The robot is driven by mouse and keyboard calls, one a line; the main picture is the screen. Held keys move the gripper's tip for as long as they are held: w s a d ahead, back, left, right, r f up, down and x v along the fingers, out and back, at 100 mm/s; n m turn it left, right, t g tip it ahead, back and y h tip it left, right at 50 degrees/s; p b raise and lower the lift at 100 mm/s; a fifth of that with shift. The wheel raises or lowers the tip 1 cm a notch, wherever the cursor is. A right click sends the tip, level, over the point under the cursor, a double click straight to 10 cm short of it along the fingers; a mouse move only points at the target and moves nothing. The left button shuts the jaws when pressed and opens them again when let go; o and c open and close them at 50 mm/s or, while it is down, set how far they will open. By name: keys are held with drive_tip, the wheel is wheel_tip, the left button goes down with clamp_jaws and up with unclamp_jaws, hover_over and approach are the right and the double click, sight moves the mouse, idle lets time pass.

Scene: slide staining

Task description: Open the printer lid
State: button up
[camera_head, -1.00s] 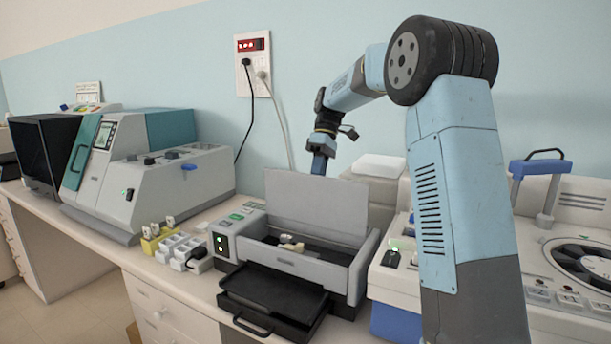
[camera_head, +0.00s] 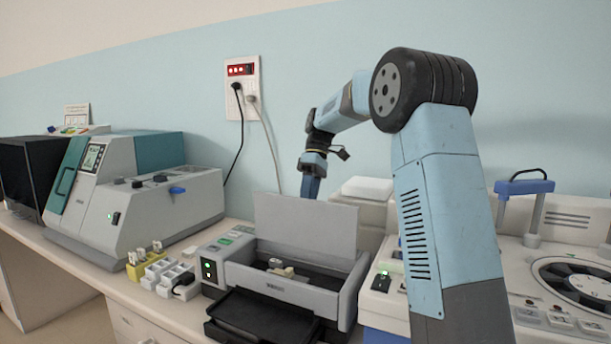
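The printer (camera_head: 285,291) is a grey box on the counter with a small control panel of green lights on its left side. Its lid (camera_head: 305,228) stands up, tilted back, and the inside shows with small pale parts in it. A black tray (camera_head: 248,312) sticks out at the front. My arm reaches over from the right, and its end comes down behind the lid. The blue end of my gripper (camera_head: 310,187) shows just above the lid's top edge. Its fingertips are hidden behind the lid or too small to make out.
A large grey and teal machine (camera_head: 165,205) stands at the left. Small yellow and white racks (camera_head: 160,270) sit between it and the printer. A stainer with a round carousel (camera_head: 575,280) is at the right. A wall outlet (camera_head: 242,88) with cords hangs behind.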

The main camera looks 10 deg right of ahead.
drive_tip(key=v, duration=1.2)
drive_tip(key=shift+w+d+r, duration=0.15)
drive_tip(key=shift+d+r, duration=0.05)
drive_tip(key=shift+r, duration=0.1)
drive_tip(key=s+a+m+t+h, duration=0.2)
drive_tip(key=s+m+t, duration=0.35)
drive_tip(key=s, duration=1.45)
drive_tip(key=s+d+f+m+t, duration=0.1)
drive_tip(key=s+f+m+t, duration=0.1)
drive_tip(key=s+f, duration=0.4)
drive_tip(key=s+d+f+m+t+h, duration=0.1)
drive_tip(key=s+f, duration=0.6)
drive_tip(key=s, duration=0.7)
drive_tip(key=shift+s+d+f+m+t, duration=0.25)
drive_tip(key=shift+s+d+m+t, duration=0.25)
drive_tip(key=shift+m, duration=0.45)
drive_tip(key=shift+w, duration=0.1)
